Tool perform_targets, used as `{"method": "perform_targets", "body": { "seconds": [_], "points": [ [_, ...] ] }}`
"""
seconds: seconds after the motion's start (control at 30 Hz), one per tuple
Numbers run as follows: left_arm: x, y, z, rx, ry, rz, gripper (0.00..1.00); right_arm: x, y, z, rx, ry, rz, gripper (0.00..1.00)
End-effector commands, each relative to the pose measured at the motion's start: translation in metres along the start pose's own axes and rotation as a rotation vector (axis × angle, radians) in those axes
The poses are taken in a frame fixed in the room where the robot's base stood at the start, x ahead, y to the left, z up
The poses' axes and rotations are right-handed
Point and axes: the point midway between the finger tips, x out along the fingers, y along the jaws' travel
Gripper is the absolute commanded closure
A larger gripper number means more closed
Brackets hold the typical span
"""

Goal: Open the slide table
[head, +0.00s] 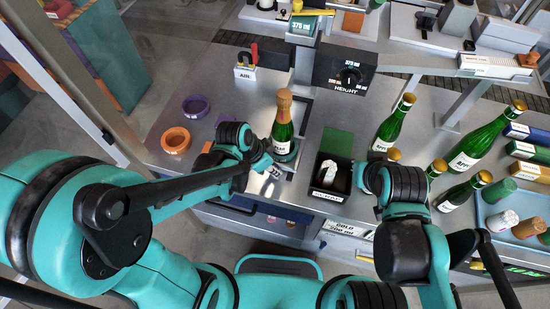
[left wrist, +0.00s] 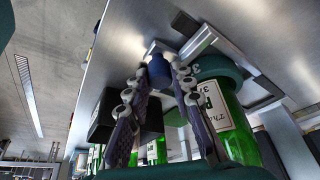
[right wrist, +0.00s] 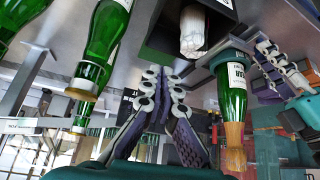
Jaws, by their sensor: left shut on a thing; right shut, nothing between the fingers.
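The slide table shows as a metal slide around a teal round seat (head: 289,150) in the head view. A green bottle (head: 284,128) with a tan capsule on its neck stands upright on the seat. The left wrist view shows the seat (left wrist: 218,68) and a blue knob (left wrist: 158,72) beside it. My left gripper (left wrist: 160,62) is shut on the blue knob, a finger on either side; in the head view it (head: 268,168) is just in front of the bottle. My right gripper (head: 358,180) is shut and empty beside the black scrap box; its fingertips (right wrist: 164,78) meet in the right wrist view.
The black scrap box (head: 322,190) holds crumpled white material, right of the slide. Several green bottles (head: 392,125) stand at the right. An orange ring (head: 176,140) and a purple ring (head: 196,107) lie left. A black height dial box (head: 343,70) is behind the bottle.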

Motion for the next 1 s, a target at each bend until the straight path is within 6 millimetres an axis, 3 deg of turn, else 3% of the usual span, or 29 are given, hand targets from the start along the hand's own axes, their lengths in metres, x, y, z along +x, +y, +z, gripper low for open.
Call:
{"method": "perform_targets", "body": {
  "seconds": [0.5,0.53,0.6,1.0],
  "points": [
    [-0.0013,0.0028,0.0027,0.000,0.000,-0.001,1.00,-0.0001,0.0000,-0.0001,0.000,0.000,0.000,1.00],
    [-0.0013,0.0028,0.0027,0.000,0.000,-0.001,0.69,-0.0001,0.0000,-0.0001,0.000,0.000,0.000,1.00],
    [-0.0013,0.0028,0.0027,0.000,0.000,-0.001,0.56,-0.0001,0.0000,-0.0001,0.000,0.000,0.000,1.00],
    [-0.0066,0.0028,0.0026,0.000,0.000,-0.001,0.56,-0.0001,0.0000,-0.0001,0.000,0.000,0.000,1.00]
  ]
}}
